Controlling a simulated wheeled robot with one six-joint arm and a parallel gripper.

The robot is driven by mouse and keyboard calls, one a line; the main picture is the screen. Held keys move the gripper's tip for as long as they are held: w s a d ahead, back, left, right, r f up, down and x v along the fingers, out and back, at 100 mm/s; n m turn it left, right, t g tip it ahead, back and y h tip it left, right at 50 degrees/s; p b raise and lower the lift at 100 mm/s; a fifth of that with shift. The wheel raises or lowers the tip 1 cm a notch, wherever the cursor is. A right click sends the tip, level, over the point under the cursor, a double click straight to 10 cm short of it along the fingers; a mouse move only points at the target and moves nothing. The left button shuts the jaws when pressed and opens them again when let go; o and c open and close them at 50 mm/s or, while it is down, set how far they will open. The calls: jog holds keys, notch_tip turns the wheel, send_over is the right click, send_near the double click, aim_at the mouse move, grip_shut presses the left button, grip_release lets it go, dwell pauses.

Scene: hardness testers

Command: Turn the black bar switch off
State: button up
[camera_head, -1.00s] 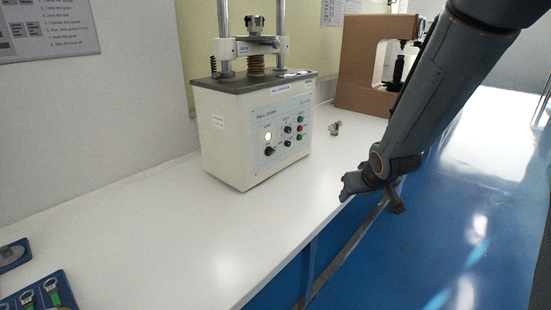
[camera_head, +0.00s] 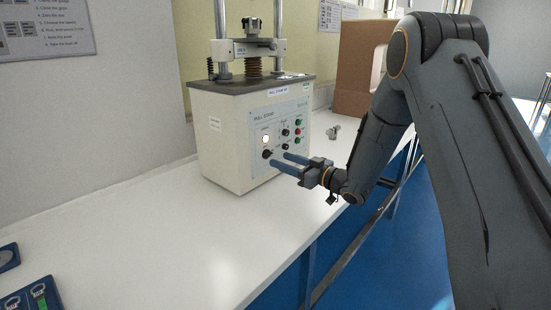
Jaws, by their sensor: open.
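The tester's control panel (camera_head: 282,128) is on the front of a cream machine (camera_head: 226,140) with a dark top. A black bar switch (camera_head: 267,154) is a round dark knob low on the panel's left, below a lit white lamp (camera_head: 266,139). Its bar angle is too small to read. My gripper (camera_head: 283,162) reaches in from the right, its two blue-grey fingers apart and pointing left toward that knob. The fingers are empty. Their tips look close to the panel's lower part; I cannot tell whether they touch it.
Smaller dark knobs (camera_head: 285,132) and red and green buttons (camera_head: 298,131) sit right of the lamp. A small metal part (camera_head: 333,132) lies on the white bench (camera_head: 180,240), right of the machine. A brown housing (camera_head: 358,70) stands behind.

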aim_at(270, 156)
jog(key=shift+x, duration=2.2)
jog(key=c, duration=1)
